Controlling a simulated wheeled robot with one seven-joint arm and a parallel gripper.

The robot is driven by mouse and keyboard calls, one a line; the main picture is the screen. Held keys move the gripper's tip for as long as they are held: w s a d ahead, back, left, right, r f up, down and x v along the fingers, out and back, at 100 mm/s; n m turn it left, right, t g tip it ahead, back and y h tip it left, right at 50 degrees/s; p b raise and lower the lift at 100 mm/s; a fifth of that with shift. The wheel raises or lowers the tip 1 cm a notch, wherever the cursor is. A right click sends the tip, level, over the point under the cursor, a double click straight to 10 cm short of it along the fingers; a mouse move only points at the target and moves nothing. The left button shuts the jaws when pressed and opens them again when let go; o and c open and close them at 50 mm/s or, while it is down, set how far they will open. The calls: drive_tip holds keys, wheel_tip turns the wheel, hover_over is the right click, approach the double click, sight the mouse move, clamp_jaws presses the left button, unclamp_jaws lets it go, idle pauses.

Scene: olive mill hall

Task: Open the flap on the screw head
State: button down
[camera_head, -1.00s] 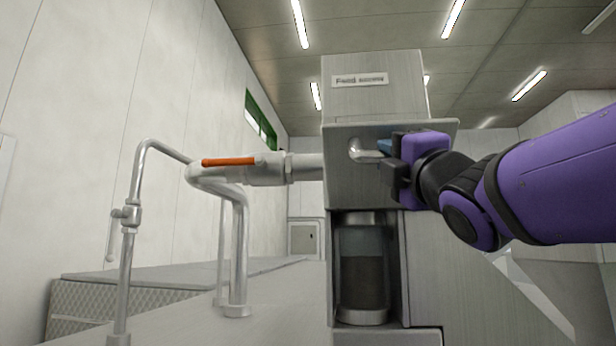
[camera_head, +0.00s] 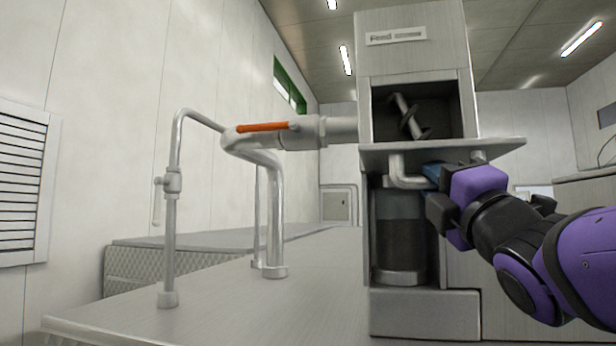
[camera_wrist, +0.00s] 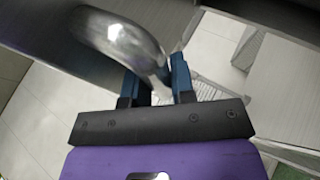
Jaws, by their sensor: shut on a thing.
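The screw head (camera_head: 415,40) is a grey metal box labelled "Feed" with a second word I cannot read. Its front opening shows a dark cavity with a metal screw (camera_head: 408,115) inside. The flap (camera_head: 445,148) is a metal plate swung down from the opening, standing out roughly level below it. My gripper (camera_head: 430,178) is shut on the flap's bent metal handle (camera_head: 402,172), under the plate. In the wrist view the shiny handle (camera_wrist: 125,42) runs down between the blue fingers (camera_wrist: 158,88). The far handle end is hidden by my gripper.
An orange-levered valve (camera_head: 262,127) and bent pipe join the head from the left. A thin pipe with a tap (camera_head: 172,182) stands further left. Below the flap is a dark glass cylinder (camera_head: 402,235). The bench top (camera_head: 230,290) in front is clear.

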sight(431, 155)
drive_tip(key=shift+f, duration=0.2)
drive_tip(key=c, duration=1)
unclamp_jaws()
drive_tip(key=shift+w, duration=0.1)
drive_tip(key=shift+r, duration=0.5)
wheel_tip(431, 155, up, 3)
drive_tip(key=shift+f, duration=0.15)
drive_tip(key=s, duration=0.5)
drive_tip(key=s+r, duration=0.1)
drive_tip(key=s, duration=1)
drive_tip(key=shift+d+r, duration=0.2)
drive_tip(key=shift+d, duration=0.2)
